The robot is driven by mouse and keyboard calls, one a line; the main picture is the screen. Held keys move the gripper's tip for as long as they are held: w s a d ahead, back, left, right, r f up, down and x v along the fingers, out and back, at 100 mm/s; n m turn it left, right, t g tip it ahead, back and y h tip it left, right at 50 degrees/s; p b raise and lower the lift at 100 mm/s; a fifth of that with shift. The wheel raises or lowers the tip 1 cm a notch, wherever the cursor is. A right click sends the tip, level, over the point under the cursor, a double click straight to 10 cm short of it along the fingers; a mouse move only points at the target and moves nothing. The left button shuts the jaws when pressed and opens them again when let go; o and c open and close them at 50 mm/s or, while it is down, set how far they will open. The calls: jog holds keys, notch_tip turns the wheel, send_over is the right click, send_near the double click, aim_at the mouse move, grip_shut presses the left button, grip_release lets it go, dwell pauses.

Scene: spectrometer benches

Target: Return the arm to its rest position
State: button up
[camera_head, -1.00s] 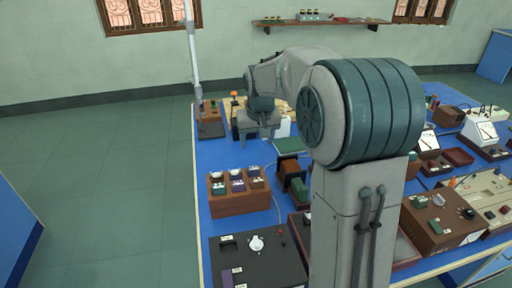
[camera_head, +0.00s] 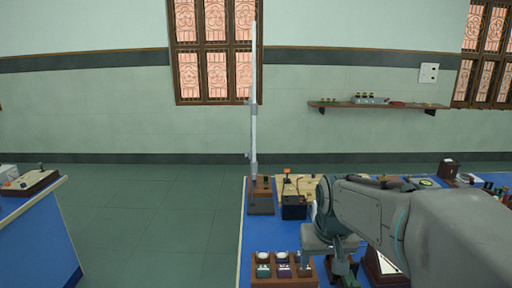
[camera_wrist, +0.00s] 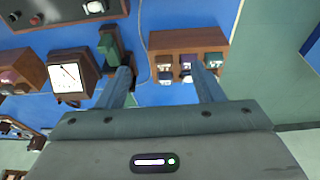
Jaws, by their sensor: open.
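My arm reaches in from the right of the head view over the blue bench (camera_head: 262,225). My gripper (camera_head: 340,265) points down above the bench, just right of a wooden box with several labelled knobs (camera_head: 284,268). In the wrist view my gripper (camera_wrist: 165,75) shows two fingers spread apart, with nothing between them. The same wooden box (camera_wrist: 186,45) lies beyond the right finger there, and a dark green block on a wooden base (camera_wrist: 110,45) lies beyond the left finger. I cannot tell the exact height above the bench.
A wooden stand with a tall pale post (camera_head: 260,195) rises at the bench's far left corner. A boxed meter (camera_wrist: 72,75) sits left in the wrist view. Another blue bench (camera_head: 40,235) stands at left, with open floor (camera_head: 155,215) between. A wall shelf (camera_head: 380,105) is behind.

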jog(key=s+f, duration=0.3)
jog(key=s, duration=1)
jog(key=shift+s+f, duration=0.25)
jog(key=shift+s, duration=0.15)
